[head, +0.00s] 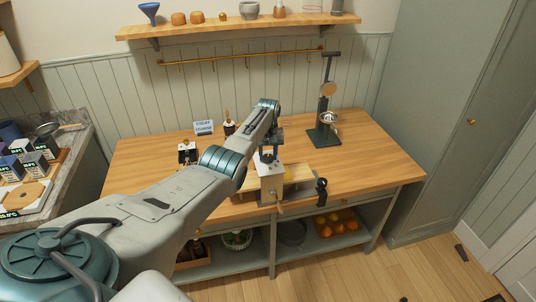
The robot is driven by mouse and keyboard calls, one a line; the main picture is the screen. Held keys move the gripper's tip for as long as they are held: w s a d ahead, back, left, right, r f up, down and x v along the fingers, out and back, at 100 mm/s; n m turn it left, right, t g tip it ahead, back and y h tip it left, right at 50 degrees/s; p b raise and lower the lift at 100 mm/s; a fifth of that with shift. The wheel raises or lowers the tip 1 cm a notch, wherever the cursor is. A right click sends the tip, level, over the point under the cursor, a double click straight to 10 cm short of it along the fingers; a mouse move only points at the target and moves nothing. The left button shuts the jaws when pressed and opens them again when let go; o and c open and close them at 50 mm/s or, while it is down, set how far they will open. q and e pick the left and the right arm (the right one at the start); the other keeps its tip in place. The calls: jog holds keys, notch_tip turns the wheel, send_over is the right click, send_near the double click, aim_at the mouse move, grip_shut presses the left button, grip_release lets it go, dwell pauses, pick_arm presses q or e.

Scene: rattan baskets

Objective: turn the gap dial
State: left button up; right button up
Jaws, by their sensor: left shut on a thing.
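A grey metal machine (271,187) with a crank at its front stands at the front of the wooden table, just right of the middle. My left gripper (268,156) reaches down from above to the top of this machine. It is shut on a small part there, which I take to be the gap dial. The fingers and arm hide most of that part, so its setting cannot be read. My right gripper is not in view.
A yellowish board (299,174) lies beside the machine, with a black clamp (321,188) at the table edge. A dark press stand (326,132) rises behind. A small sign (204,128) stands at the back left. The table's right end (385,163) is clear.

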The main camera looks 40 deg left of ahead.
aim_at(268, 156)
pick_arm(q)
jog(key=o, duration=1)
jog(key=shift+r, duration=0.1)
notch_tip(268, 156, up, 11)
jog(key=b, duration=0.3)
jog(key=shift+f, duration=0.2)
jog(key=shift+f, duration=0.1)
